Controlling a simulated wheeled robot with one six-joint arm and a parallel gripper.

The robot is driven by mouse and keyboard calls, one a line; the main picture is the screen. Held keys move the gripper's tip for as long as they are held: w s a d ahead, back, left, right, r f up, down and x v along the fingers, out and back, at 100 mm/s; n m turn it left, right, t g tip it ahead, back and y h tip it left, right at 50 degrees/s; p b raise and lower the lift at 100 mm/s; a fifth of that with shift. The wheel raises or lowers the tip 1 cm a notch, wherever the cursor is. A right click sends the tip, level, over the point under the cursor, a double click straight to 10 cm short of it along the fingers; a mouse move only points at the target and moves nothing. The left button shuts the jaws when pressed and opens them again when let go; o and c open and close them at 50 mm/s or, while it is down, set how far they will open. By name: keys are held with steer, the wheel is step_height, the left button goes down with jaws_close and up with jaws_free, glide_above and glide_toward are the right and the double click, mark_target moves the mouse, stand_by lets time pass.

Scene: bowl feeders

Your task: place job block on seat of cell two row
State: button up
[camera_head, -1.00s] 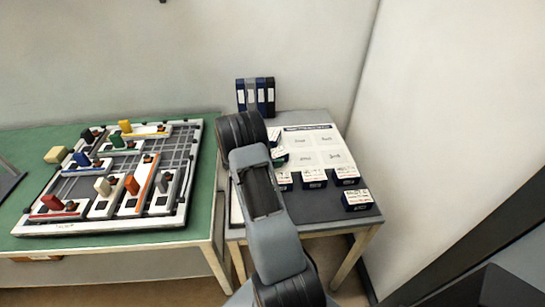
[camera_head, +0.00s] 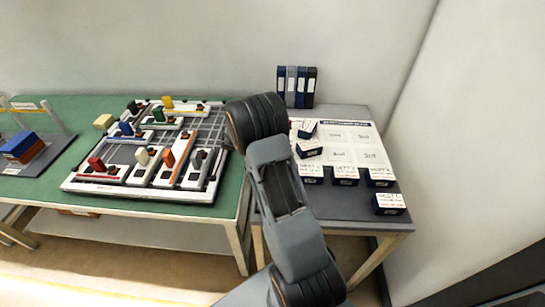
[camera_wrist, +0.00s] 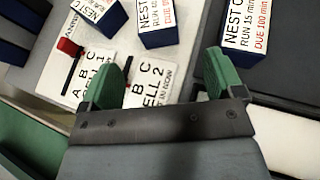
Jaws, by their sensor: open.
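Several navy job blocks with white printed labels stand on the grey side table, among them a front-right one (camera_head: 389,203) and one in the row behind it (camera_head: 345,175). In the wrist view, one block (camera_wrist: 255,28) reads NEST C, RUN 15 min, DUE 100 min; two others (camera_wrist: 158,22) (camera_wrist: 98,14) lie near the top edge. A white card reading CELL 2 (camera_wrist: 150,75) lies between my gripper's fingers. My gripper (camera_wrist: 163,66) has green fingers spread apart with nothing between them. The head view hides it behind my arm. I cannot tell which block the task means.
A green table (camera_head: 225,205) at left bears a white-framed board (camera_head: 130,194) with coloured upright handles. A red knob (camera_wrist: 70,47) shows beside the cards. A wall closes the right side.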

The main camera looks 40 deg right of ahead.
steer(key=s+a+r+m+t+y, duration=0.2)
steer(key=s+a+r+m+y, duration=0.1)
steer(key=a, duration=0.5)
steer(key=s+a+r+m+t+y, duration=0.3)
steer(key=s+a+r+m+y, duration=0.1)
steer(key=s+a, duration=0.4)
steer(key=s+a+r+m+t+y, duration=0.2)
steer(key=s+a+r+m+y, duration=0.2)
steer(key=a+m, duration=0.3)
steer(key=shift+s+a+t+y, duration=0.3)
steer(key=shift+s+a+y, duration=0.6)
steer(key=shift+a, duration=0.35)
steer(key=shift+r, duration=0.1)
steer(key=shift+r+p, duration=0.65)
steer(key=shift+r, duration=0.15)
